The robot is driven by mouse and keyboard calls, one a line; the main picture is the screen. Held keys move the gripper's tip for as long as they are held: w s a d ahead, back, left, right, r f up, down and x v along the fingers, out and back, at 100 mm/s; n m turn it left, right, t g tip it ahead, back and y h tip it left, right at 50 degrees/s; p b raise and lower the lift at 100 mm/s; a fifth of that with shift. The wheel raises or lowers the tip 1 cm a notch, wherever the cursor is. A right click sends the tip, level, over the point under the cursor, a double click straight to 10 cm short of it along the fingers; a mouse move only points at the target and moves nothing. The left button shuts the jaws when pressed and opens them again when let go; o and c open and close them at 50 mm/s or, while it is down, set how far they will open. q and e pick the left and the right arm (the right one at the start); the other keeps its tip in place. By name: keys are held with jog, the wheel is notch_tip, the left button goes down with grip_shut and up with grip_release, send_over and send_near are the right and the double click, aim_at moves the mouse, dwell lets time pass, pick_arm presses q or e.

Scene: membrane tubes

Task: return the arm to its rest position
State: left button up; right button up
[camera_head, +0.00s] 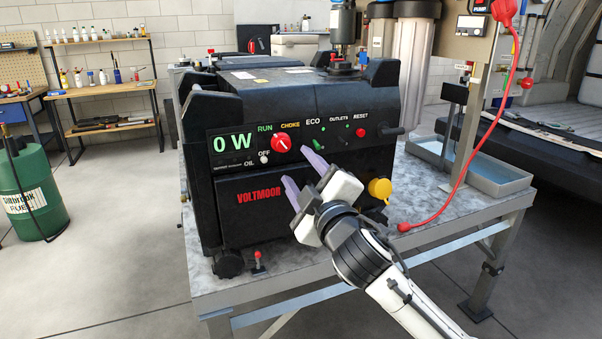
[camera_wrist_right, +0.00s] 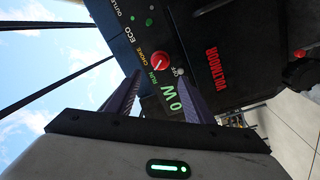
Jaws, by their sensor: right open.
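My right gripper (camera_head: 300,172) is in front of the black generator (camera_head: 232,196), with its two purple fingers apart and nothing between them. In the right wrist view the open fingers (camera_wrist_right: 160,97) point at the generator's front panel. The red dial (camera_head: 281,145) has RUN, CHOKE and OFF labels around it; it also shows in the wrist view (camera_wrist_right: 160,60). The display (camera_head: 233,144) reads 0 W. The fingertips appear close to the panel, below and right of the dial; I cannot tell the exact gap. My left gripper is not in view.
The generator stands on a grey metal table (camera_head: 200,292). A yellow cap (camera_head: 380,188) sits at the panel's lower right. A red cable (camera_head: 480,140) hangs to the table at right, near a tray (camera_head: 490,175). A green fuel drum (camera_head: 30,192) stands at left. Open floor lies in front.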

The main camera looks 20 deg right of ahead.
dwell(0.4)
jog(key=s+a+f+m+g+y, duration=0.15)
jog(key=s+f, duration=0.25)
jog(key=f, duration=0.6)
jog(key=s+a+f+m+g, duration=0.1)
jog(key=s+f+g, duration=0.25)
jog(key=f, duration=0.65)
jog(key=s+a+f+m+g+y, duration=0.15)
jog(key=s+f, duration=0.35)
jog(key=f, duration=0.5)
jog(key=s+f+m+g, duration=0.2)
jog(key=s+f, duration=0.6)
jog(key=s, duration=0.3)
jog(key=s+f+m+g, duration=0.2)
jog(key=s+f+m, duration=0.1)
jog(key=s+f, duration=0.6)
jog(key=shift+s+a, duration=0.15)
jog(key=shift+s, duration=0.85)
